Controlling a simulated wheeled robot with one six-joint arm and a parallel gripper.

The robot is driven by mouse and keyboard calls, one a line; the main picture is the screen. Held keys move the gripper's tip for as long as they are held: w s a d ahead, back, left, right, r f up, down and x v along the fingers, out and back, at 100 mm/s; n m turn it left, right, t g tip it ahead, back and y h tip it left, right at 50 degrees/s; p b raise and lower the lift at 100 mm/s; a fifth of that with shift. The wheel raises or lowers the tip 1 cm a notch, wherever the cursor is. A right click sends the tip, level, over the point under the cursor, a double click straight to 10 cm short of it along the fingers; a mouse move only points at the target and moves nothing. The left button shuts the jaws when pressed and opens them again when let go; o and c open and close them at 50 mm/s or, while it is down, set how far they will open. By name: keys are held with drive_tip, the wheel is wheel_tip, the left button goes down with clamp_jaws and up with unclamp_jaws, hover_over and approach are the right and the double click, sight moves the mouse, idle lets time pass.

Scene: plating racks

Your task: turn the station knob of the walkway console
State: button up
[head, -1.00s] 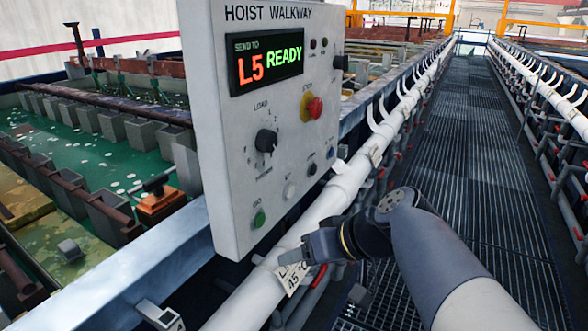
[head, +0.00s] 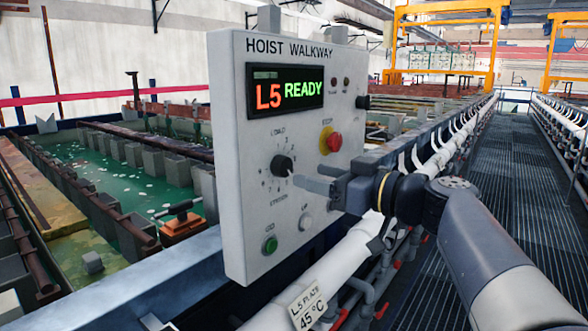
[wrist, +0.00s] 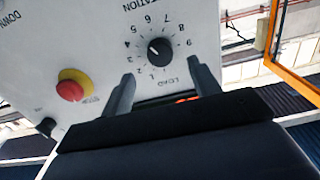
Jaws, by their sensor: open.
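The walkway console (head: 245,160) is a light grey panel headed HOIST WALKWAY. Its display (head: 284,91) reads L5 in red and READY in green. The black station knob (head: 282,165) sits mid-panel, ringed by marks, with LOAD above and STATION below. In the wrist view the knob (wrist: 160,48) appears upside down, with numbers around it and a white pointer line. My gripper (head: 303,178) is open in front of the panel, its fingers close to the knob. In the wrist view the open fingertips (wrist: 160,71) stand on either side, just short of the knob, with nothing between them.
A red stop button on a yellow base (head: 331,140) sits right of and above the knob, close to my gripper. A green button (head: 270,245) is below. A white pipe (head: 345,250) runs under the console. The grated walkway (head: 490,180) at right is clear.

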sight(287, 168)
drive_tip(key=p+x, duration=0.1)
drive_tip(key=x, duration=0.5)
drive_tip(key=c, duration=1)
